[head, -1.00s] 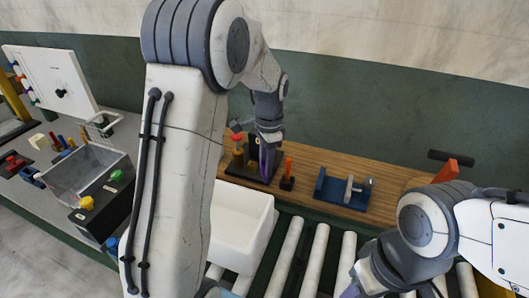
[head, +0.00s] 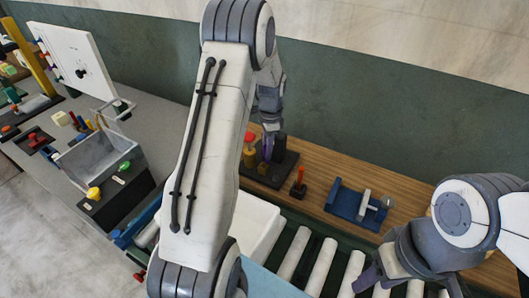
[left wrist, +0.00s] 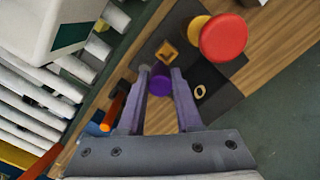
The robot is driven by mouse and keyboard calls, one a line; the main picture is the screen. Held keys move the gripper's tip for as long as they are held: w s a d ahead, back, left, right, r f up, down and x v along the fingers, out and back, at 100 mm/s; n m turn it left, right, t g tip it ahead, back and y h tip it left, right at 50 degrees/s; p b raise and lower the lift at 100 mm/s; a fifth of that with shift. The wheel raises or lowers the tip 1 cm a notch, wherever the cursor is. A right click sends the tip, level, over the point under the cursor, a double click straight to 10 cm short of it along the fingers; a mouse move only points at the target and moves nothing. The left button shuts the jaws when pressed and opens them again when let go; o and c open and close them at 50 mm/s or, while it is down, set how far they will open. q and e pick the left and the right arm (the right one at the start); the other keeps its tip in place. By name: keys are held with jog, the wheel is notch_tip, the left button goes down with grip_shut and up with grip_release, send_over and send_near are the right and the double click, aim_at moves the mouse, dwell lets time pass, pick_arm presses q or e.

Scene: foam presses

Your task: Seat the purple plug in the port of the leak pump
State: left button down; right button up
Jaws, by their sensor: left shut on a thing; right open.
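The leak pump has a black base plate (head: 265,176) on the wooden board, with a red knob (head: 249,137) on a brass post. In the left wrist view, a square yellow-rimmed port (left wrist: 167,52) and a small brass ring (left wrist: 200,91) show on its plate. My left gripper (head: 267,146) is over the pump. In the left wrist view its fingers (left wrist: 160,88) are shut on the purple plug (left wrist: 160,82). The plug appears beside the port, not over it; its lower end and height are hidden. My right gripper (head: 368,284) is open, low at right, partly hidden.
An orange-handled piece in a black holder (head: 299,189) stands right of the pump. A blue fixture (head: 349,203) is further right on the board. A white bin (head: 258,225) and rollers (head: 322,266) lie in front. A grey box (head: 102,160) stands at left.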

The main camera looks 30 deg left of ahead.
aim_at(264, 154)
pick_arm(q)
jog(key=shift+w+a+f, duration=0.15)
jog(key=shift+a+f, duration=0.3)
jog(key=shift+a, duration=0.25)
notch_tip(264, 154, down, 3)
jog(key=shift+f+p, duration=0.1)
jog(key=shift+p, duration=0.85)
jog(key=shift+f, duration=0.35)
jog(key=shift+f, duration=0.2)
jog(key=c, duration=0.6)
grip_release()
